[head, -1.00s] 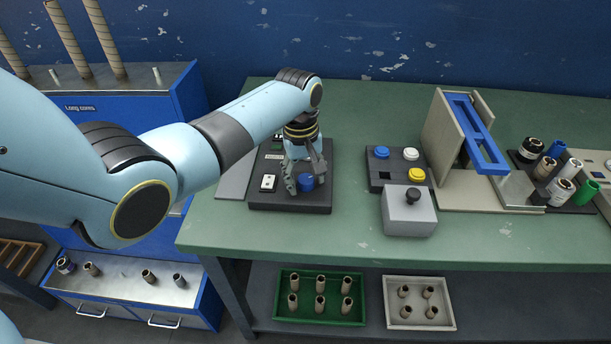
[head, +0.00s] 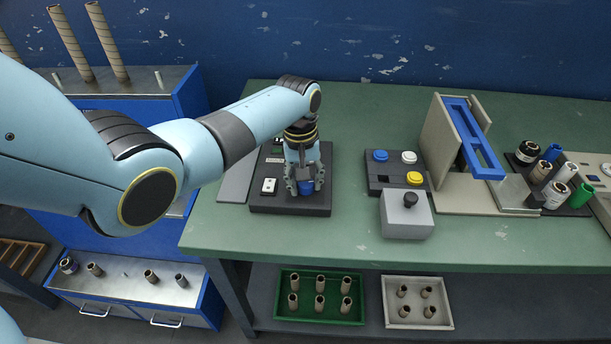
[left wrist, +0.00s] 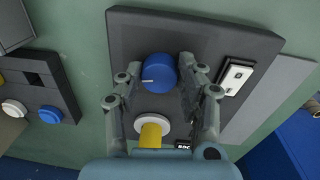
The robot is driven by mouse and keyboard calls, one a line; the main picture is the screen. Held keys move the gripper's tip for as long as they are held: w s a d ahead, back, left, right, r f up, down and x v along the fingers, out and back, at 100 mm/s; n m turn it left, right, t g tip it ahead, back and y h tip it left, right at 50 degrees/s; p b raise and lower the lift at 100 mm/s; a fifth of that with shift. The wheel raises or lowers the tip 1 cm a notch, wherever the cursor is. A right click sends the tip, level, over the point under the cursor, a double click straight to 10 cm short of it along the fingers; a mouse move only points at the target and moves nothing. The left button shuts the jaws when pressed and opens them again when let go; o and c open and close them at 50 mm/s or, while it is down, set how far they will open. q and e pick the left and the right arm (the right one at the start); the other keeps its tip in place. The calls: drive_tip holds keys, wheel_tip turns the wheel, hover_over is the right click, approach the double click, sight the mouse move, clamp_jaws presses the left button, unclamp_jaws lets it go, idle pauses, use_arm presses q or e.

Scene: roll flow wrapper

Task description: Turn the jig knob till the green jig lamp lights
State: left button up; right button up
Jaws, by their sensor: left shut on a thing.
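The blue jig knob (head: 306,187) sits on a dark control box (head: 268,205) on the green bench. My left gripper (head: 305,186) points down over it and is shut on it, one finger on each side. The left wrist view shows the knob (left wrist: 158,73) with a pale pointer line between the two fingers (left wrist: 160,90). A white switch plate (head: 269,185) is on the same box. A white round part with a yellow piece (left wrist: 151,128) is nearer the wrist. I see no lit green lamp; the arm hides part of the box. My right gripper is not in view.
To the right is a button box with blue, white and yellow buttons (head: 414,178), then a grey box with a black knob (head: 405,215) and a beige stand with a blue frame (head: 475,140). Several rolls (head: 553,180) stand farther right.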

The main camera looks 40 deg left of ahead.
use_arm(q)
drive_tip(key=m+p, duration=0.1)
drive_tip(key=m, duration=0.3)
drive_tip(key=shift+r+m, duration=0.1)
drive_tip(key=shift+m, duration=0.2)
drive_tip(key=shift+w+a+m+p, duration=0.1)
drive_tip(key=shift+m+p, duration=0.4)
drive_tip(key=shift+m, duration=1.4)
drive_tip(key=o, duration=1.1)
drive_tip(key=shift+g, duration=0.3)
drive_tip(key=shift+o, duration=0.2)
wheel_tip(320, 180, up, 12)
drive_tip(key=shift+a, duration=0.4)
